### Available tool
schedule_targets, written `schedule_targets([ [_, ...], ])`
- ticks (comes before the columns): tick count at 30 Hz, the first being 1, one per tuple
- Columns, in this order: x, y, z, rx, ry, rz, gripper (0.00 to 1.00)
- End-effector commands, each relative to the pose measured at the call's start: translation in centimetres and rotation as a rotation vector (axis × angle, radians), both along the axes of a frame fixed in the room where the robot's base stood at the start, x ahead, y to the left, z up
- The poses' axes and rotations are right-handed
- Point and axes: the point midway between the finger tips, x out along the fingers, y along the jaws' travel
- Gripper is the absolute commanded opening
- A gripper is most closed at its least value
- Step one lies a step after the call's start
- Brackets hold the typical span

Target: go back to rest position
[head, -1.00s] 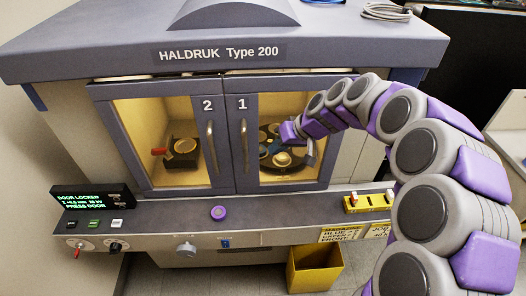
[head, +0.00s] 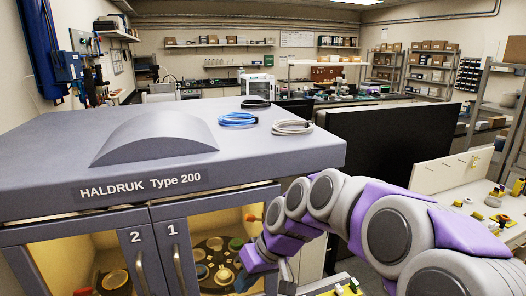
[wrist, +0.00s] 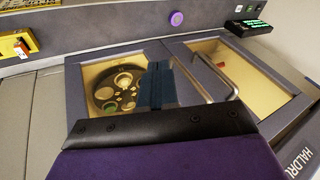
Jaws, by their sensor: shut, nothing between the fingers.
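My gripper (head: 284,272) is at the lower middle of the head view, in front of the right part of door 1 (head: 172,229) of the HALDRUK Type 200 cabinet (head: 60,158). My arm reaches in from the lower right. In the wrist view my gripper's dark blue fingers (wrist: 157,86) are together and empty, over the picture of door 1's window. Door 1 and door 2 (head: 135,237) both look shut. Whether the fingers touch the door I cannot tell.
Coiled blue (head: 238,119) and grey (head: 293,127) cables lie on the cabinet top. A black panel (head: 395,150) and a white bench (head: 450,172) with small parts stand to the right of the cabinet, behind my arm. In the wrist view a purple button (wrist: 176,18) sits on the ledge.

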Motion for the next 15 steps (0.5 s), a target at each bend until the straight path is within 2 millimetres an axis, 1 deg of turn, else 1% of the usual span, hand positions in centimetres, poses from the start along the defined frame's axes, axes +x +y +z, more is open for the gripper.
schedule_targets([
  [1, -2.1, -1.2, 0.1, -0.036, 0.014, -0.017, 0.00],
  [5, -7.0, -4.3, -0.6, -0.135, 0.070, -0.078, 0.00],
  [8, -10.9, -7.0, -1.3, -0.213, 0.113, -0.139, 0.00],
  [9, -12.4, -8.2, -1.6, -0.244, 0.130, -0.168, 0.00],
  [15, -20.2, -13.8, -3.7, -0.394, 0.222, -0.334, 0.00],
])
